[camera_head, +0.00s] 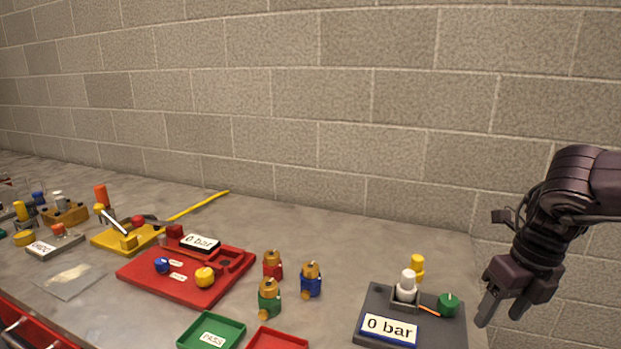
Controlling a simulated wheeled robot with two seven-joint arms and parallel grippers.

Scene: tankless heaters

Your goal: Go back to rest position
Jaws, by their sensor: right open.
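My right gripper (502,309) hangs at the right side of the head view, with its arm coming in from the right edge. Its two fingers point down and are apart, with nothing between them. It is to the right of the dark grey test stand (374,307), which carries a "0 bar" display (390,330), a white-topped fitting (406,285) and a green knob (448,304). The gripper looks clear of the stand. My left gripper is not in view.
A red tray (140,268) with a "0 bar" gauge (200,243) lies mid-left. Several small brass-topped valves (311,279) stand beside it. Green (212,330) and red (277,340) trays are at the front. A block wall (330,100) closes the back. Bare counter (370,245) lies behind the valves.

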